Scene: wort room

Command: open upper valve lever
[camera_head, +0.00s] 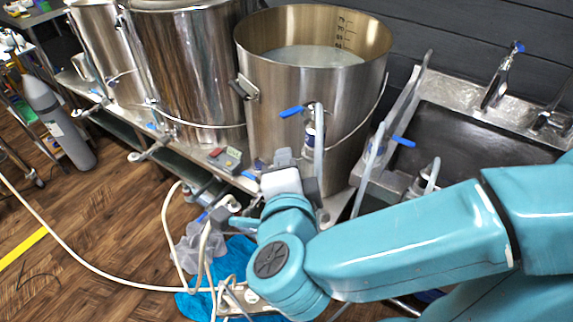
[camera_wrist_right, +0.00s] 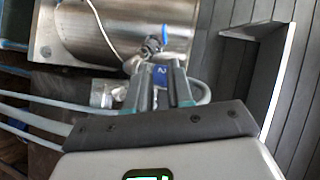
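The upper valve lever is a blue handle (camera_head: 292,111) on a valve at the upper front of the big steel pot (camera_head: 300,100). It points left from the valve in the head view. My right gripper (camera_head: 288,160) is below the lever and apart from it, in front of the pot. In the right wrist view a blue handle (camera_wrist_right: 165,34) on a valve shows just beyond the fingertips of my right gripper (camera_wrist_right: 160,84). The fingers stand apart, with a blue part marked "2" (camera_wrist_right: 160,73) visible between them. I cannot tell whether they touch it. My left gripper is not in view.
A second blue lever (camera_head: 403,141) is near the sink (camera_head: 450,140) on the right. Hoses and a steel pipe run close to my right gripper. A small control box (camera_head: 226,158) sits on the bench to the left. More steel pots (camera_head: 190,65) stand further left.

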